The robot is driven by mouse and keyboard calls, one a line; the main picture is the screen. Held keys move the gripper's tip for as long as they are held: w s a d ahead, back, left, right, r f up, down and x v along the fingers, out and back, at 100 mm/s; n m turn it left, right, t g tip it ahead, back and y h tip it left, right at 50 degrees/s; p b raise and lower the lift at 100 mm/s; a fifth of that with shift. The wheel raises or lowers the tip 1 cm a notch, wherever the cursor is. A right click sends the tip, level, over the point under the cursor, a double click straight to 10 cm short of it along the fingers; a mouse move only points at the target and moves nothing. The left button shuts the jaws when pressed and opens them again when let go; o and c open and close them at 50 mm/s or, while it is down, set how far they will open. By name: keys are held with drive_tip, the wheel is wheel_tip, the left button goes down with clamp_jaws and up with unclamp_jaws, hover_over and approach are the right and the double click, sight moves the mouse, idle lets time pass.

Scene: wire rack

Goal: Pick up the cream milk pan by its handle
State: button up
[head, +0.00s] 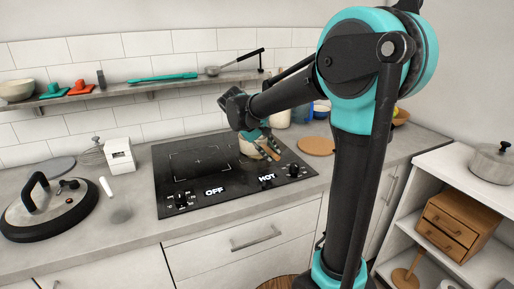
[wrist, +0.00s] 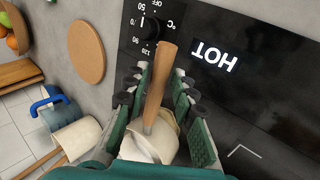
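The cream milk pan (head: 249,147) stands on the black cooktop at its right rear, partly hidden by my gripper. Its wooden handle (head: 270,151) points to the front right. In the wrist view the handle (wrist: 161,75) runs up between my fingers, and the cream pan body (wrist: 150,146) shows below, partly covered by the gripper. My gripper (wrist: 158,98) is open, with teal fingers on both sides of the handle and gaps visible beside it. In the head view my gripper (head: 259,139) is just above the pan.
The cooktop (head: 190,160) has knobs and OFF and HOT labels. A round wooden board (head: 317,146) lies to its right; a blue-handled container (wrist: 60,110) and another cream vessel (wrist: 77,138) show in the wrist view. A large lidded pan (head: 50,215) is at the left.

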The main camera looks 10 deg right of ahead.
drive_tip(key=shift+x, duration=3)
clamp_jaws()
